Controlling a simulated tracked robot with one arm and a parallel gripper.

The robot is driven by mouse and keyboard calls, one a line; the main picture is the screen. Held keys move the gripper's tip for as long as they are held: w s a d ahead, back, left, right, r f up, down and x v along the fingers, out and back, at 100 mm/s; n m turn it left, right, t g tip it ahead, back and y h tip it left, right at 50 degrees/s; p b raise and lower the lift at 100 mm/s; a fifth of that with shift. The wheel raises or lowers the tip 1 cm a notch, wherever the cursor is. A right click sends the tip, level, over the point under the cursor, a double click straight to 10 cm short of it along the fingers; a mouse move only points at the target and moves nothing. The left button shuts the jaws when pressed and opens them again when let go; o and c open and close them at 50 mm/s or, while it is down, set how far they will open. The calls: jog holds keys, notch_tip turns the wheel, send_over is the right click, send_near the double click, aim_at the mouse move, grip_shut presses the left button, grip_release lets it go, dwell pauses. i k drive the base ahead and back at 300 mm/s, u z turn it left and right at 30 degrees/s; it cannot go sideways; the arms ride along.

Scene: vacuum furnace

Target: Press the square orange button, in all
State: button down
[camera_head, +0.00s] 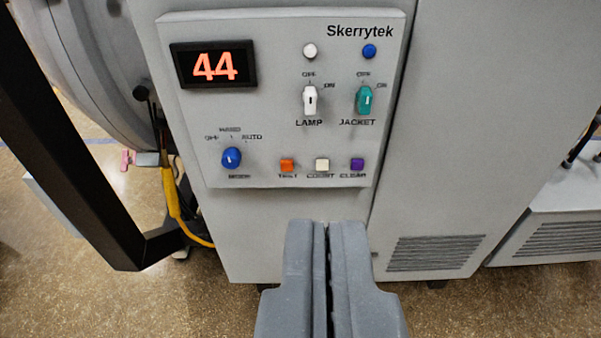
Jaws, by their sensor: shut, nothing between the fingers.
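The square orange button (287,165) sits on the lower part of the grey control panel (270,120), above a label that seems to read TEST. It is the leftmost of a row of three square buttons, beside a cream one (322,165) and a purple one (357,164). My gripper (328,228) is shut and empty. In the picture its fingertips show below the button row, a little right of the orange button, and apart from it. I cannot tell how far they are from the panel.
A blue MODE knob (231,157) is left of the orange button. Above are a display (214,64) reading 44, a white LAMP switch (310,99) and a teal JACKET switch (364,100). A black bar (75,150) and a yellow cable (174,195) are at left.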

aim_at(287, 165)
jog(key=z, duration=0.65)
jog(key=k, duration=0.8)
jog(key=z, duration=0.85)
jog(key=k, duration=0.5)
jog(key=z, duration=0.4)
jog(key=i, duration=0.6)
jog(key=u, duration=0.5)
jog(key=i, duration=1.15)
jog(key=u, duration=1.15)
jog(key=i, duration=0.55)
jog(key=u, duration=0.4)
